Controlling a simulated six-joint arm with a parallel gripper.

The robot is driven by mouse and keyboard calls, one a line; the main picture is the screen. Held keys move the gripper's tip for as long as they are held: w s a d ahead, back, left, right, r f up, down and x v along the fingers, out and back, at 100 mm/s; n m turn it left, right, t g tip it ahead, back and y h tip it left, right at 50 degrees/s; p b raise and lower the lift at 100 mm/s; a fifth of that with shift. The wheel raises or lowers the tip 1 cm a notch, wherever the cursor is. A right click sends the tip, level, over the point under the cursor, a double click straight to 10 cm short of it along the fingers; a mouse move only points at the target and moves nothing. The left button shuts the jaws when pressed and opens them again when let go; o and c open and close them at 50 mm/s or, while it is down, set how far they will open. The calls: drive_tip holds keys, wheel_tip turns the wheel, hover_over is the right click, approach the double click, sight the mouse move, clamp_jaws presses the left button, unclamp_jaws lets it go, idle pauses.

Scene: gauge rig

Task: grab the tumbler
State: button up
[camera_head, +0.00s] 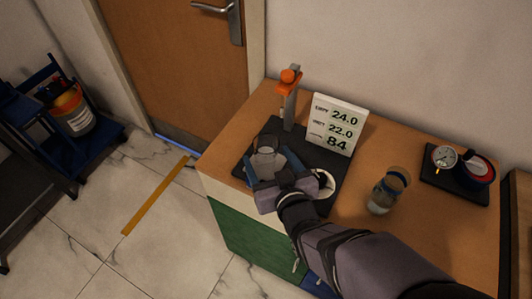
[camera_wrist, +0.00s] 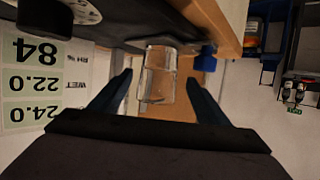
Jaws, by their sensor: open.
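The tumbler (camera_head: 265,153) is a clear glass on the black mat (camera_head: 334,160) near the front left of the cabinet top. My gripper (camera_head: 273,170) is open at the tumbler, with its blue fingers to either side and partly covering its lower part. In the wrist view the tumbler (camera_wrist: 159,66) shows between the two spread fingers of my gripper (camera_wrist: 159,80), with a gap on each side. I cannot tell exactly how deep the tumbler sits between the fingers.
An orange-topped post (camera_head: 289,96) and a white number display (camera_head: 337,124) stand behind. A white ring (camera_head: 326,188) is right of my gripper. A glass jar (camera_head: 382,195) stands farther right. A dial gauge (camera_head: 444,157) lies at the far right. Open wood lies between them.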

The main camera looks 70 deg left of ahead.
sight(263, 146)
drive_tip(key=shift+r+p+x, duration=0.1)
drive_tip(key=shift+p+x, duration=0.5)
drive_tip(key=shift+x, duration=0.9)
drive_tip(key=shift+r+p+x, duration=0.15)
drive_tip(key=shift+p+x, duration=0.45)
drive_tip(key=shift+x, duration=1.65)
drive_tip(key=shift+w, duration=0.15)
drive_tip(key=c, duration=1.3)
